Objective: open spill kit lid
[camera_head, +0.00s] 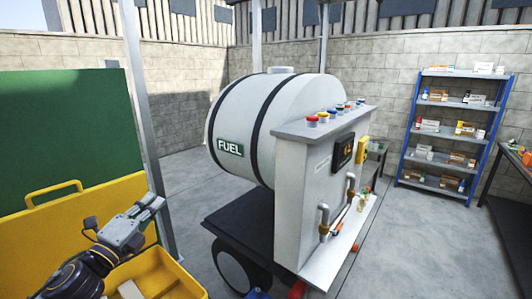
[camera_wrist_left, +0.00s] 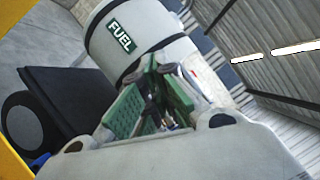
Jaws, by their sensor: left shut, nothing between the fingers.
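The spill kit is a yellow bin (camera_head: 190,284) at the bottom left of the head view. Its yellow lid (camera_head: 60,235) stands raised behind the bin, with a yellow handle (camera_head: 75,188) along its top edge. The bin's inside shows, with a pale item (camera_head: 130,290) in it. My left gripper (camera_head: 155,204) is above the bin, in front of the raised lid, its fingers pointing right. It is shut and empty; its green-padded fingers show in the left wrist view (camera_wrist_left: 158,72). Whether it touches the lid I cannot tell. My right gripper is not in view.
A white fuel tank (camera_head: 285,100) on a dark stand (camera_head: 240,225) and a pump cabinet (camera_head: 300,190) stand right of the bin. A green panel (camera_head: 65,130) is behind the lid. A blue shelf (camera_head: 405,150) stands at the back right. Bare floor (camera_head: 405,245) lies right of the cabinet.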

